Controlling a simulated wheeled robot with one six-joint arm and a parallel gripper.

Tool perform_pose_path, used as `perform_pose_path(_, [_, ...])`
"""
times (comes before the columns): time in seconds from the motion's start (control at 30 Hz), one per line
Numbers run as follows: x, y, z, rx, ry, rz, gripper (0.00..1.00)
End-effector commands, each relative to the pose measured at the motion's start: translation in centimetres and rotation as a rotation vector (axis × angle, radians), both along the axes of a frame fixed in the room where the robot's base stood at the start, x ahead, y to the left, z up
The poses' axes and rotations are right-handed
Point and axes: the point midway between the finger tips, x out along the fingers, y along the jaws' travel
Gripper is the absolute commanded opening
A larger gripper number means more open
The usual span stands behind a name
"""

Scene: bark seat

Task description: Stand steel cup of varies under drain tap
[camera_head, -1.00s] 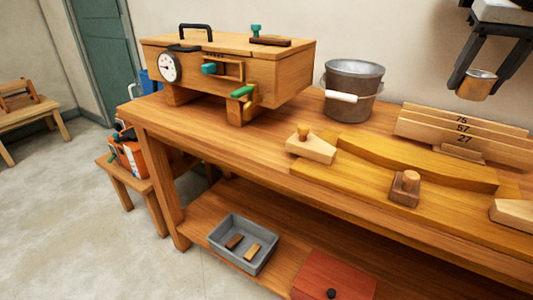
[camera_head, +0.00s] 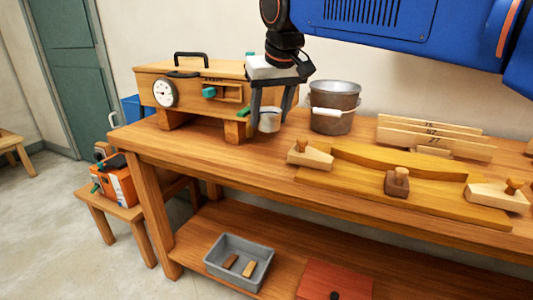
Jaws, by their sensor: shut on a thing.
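My gripper (camera_head: 270,110) points down and is shut on a small steel cup (camera_head: 269,123), held upright between its fingers. The cup is close above or at the bench top; whether it touches the wood I cannot tell. The wooden steam box (camera_head: 155,72) stands to the left, with a dial and a teal knob on its front. Its drain tap has a green handle (camera_head: 243,113) just left of my gripper. The tap's spout is mostly hidden, so I cannot tell whether the cup is under it.
A metal bucket (camera_head: 333,108) with a white-gripped handle stands close to the right of my gripper. A curved wooden form (camera_head: 400,163) with clamp blocks and numbered boards (camera_head: 430,139) fill the bench's right side. The bench (camera_head: 205,155) is bare in front of the box.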

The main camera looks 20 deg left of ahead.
Motion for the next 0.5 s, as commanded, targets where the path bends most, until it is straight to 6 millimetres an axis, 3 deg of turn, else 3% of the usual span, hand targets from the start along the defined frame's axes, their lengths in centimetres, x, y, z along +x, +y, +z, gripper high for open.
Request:
perform_pose_path(0.2, [0.0, 0.0, -4.4, -0.001, 0.002, 0.0, 0.23])
perform_pose_path(0.5, [0.0, 0.0, -6.6, -0.001, 0.001, 0.0, 0.23])
